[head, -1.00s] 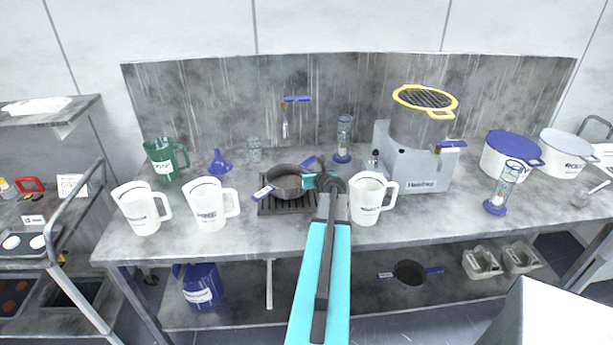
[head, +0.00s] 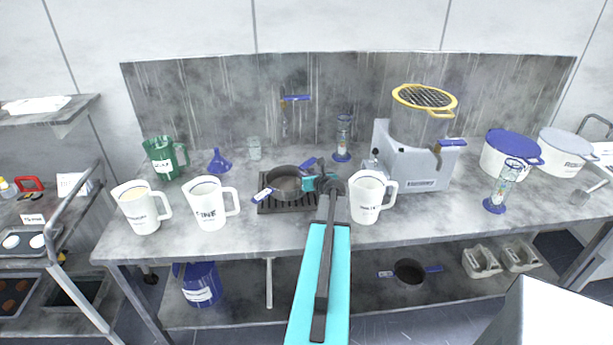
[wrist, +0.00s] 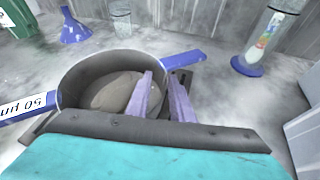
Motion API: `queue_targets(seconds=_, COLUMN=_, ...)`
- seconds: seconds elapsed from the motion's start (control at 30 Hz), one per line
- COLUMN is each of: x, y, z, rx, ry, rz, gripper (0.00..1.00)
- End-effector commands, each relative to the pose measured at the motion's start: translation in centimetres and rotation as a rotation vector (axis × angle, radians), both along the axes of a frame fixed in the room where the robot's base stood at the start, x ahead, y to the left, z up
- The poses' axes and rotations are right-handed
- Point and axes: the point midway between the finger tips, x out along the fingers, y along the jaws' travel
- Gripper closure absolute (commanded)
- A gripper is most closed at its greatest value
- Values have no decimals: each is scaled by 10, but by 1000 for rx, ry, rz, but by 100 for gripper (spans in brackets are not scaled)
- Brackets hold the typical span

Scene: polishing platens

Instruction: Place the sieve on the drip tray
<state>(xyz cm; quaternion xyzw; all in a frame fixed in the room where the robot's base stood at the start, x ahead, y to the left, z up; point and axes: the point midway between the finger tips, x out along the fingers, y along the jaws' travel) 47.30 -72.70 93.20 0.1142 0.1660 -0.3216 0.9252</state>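The sieve (head: 285,182) is a dark round pan with a blue handle on each side. One handle bears a white label, reading "50 µm" in the wrist view (wrist: 72,88). The sieve is over the black ribbed drip tray (head: 290,208) on the bench; I cannot tell whether it rests fully on it. My gripper (head: 318,183) is at the sieve's right side. In the wrist view its two purple fingers (wrist: 164,92) straddle the sieve's wall, one inside and one outside. I cannot tell whether they press on it. A pale surface shows inside the sieve.
White jugs (head: 210,205) (head: 367,200) stand left and right of the tray. A blue funnel (head: 219,162), a glass (head: 254,149) and a blue-based cylinder (head: 343,140) stand behind. A grey machine (head: 415,165) is to the right. Another dark pan (head: 409,273) lies on the lower shelf.

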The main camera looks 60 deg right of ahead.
Motion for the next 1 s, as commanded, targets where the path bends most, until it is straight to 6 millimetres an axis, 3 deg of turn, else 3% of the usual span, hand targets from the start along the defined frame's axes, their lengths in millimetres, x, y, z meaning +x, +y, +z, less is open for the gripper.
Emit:
queue_targets(seconds=0.37, x=-9, y=7, z=6, rx=0, ry=0, rz=-1, gripper=79)
queue_targets(seconds=1.0, x=-56, y=43, z=30, rx=-1, ry=0, rz=-1, gripper=79)
